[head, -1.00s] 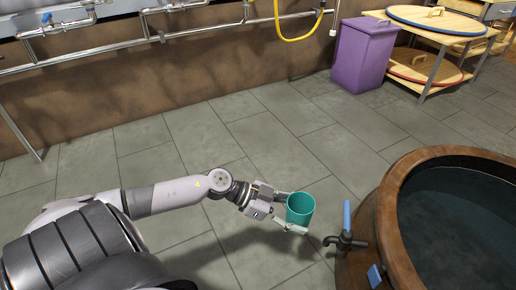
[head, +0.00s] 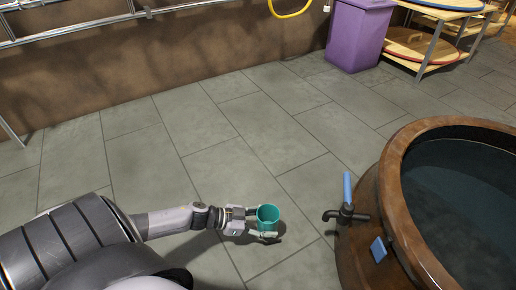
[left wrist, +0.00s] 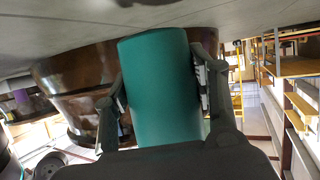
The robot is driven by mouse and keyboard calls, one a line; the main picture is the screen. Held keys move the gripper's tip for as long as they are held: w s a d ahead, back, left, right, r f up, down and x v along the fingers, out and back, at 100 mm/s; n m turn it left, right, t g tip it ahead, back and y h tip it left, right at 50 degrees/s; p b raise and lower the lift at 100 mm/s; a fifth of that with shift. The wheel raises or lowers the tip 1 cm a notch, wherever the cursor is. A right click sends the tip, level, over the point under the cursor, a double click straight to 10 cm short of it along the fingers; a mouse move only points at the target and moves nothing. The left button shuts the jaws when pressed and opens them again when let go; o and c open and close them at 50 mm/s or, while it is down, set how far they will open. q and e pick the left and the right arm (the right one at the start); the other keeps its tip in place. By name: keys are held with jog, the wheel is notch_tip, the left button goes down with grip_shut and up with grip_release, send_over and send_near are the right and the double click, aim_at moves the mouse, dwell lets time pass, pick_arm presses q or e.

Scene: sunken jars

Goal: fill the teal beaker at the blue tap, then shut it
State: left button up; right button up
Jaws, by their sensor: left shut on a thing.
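The teal beaker (head: 268,214) is upright in my left gripper (head: 262,222), with its open top showing in the head view. The gripper is shut on it, one finger on each side; the left wrist view shows the beaker (left wrist: 162,88) between both fingers. The tap (head: 346,213) with an upright blue handle (head: 347,187) sticks out from the side of the brown jar (head: 372,165). The beaker is left of the tap's spout, apart from it. I cannot make out any water running. My right gripper does not show.
A purple bin (head: 358,35) and a wooden shelf cart (head: 437,45) stand at the back right. Pipes (head: 80,27) run along the wall. The grey tiled floor (head: 240,130) is clear.

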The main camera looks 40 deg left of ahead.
pick_arm(q)
jog(key=w+d+f+b, duration=0.1)
jog(key=w+d, duration=0.1)
jog(key=d, duration=0.2)
jog(key=w+d+f+b, duration=0.1)
jog(key=w+d, duration=0.2)
jog(key=d, duration=0.2)
jog(key=w+d+f+b, duration=0.1)
jog(key=w+d, duration=0.2)
jog(key=d, duration=0.2)
jog(key=shift+f+b, duration=0.3)
jog(key=shift+b, duration=0.1)
jog(key=shift+a+f, duration=0.1)
jog(key=shift+f, duration=0.3)
jog(key=shift+f+b, duration=0.25)
jog(key=shift+b, duration=0.05)
jog(key=o, duration=1.4)
jog(key=v, duration=1)
jog(key=shift+s+a+r, duration=0.1)
jog(key=shift+s+a, duration=0.1)
jog(key=shift+s, duration=0.05)
jog(key=shift+s+a+r, duration=0.35)
jog(key=shift+s+a, duration=0.05)
jog(key=shift+c, duration=0.3)
